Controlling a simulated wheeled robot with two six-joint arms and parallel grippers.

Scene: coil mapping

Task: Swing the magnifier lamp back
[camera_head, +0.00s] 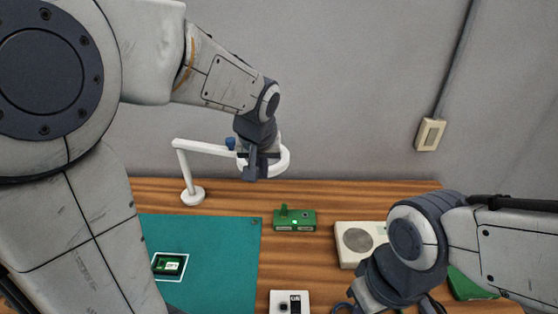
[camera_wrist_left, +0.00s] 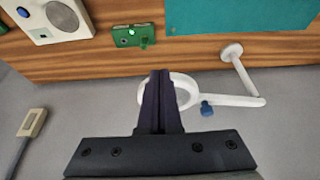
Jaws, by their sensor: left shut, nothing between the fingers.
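The white magnifier lamp (camera_head: 209,147) stands at the back of the table, with a round base, a bent arm, a blue knob (camera_head: 231,143) and a ring head. My left gripper (camera_head: 253,177) is shut and empty, pointing down in front of the ring and hiding part of it. In the left wrist view the shut fingers (camera_wrist_left: 160,74) overlap one side of the lamp's ring (camera_wrist_left: 190,82); I cannot tell whether they touch. My right gripper (camera_head: 367,303) is low at the right, partly cut off by the frame, and its fingers are unclear.
A teal mat (camera_head: 220,255) with a small green board (camera_head: 168,265) lies at the left. A green device (camera_head: 294,220), a white box with a round grille (camera_head: 350,255) and a small white meter (camera_head: 289,302) stand to its right. A grey wall (camera_head: 340,100) is behind.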

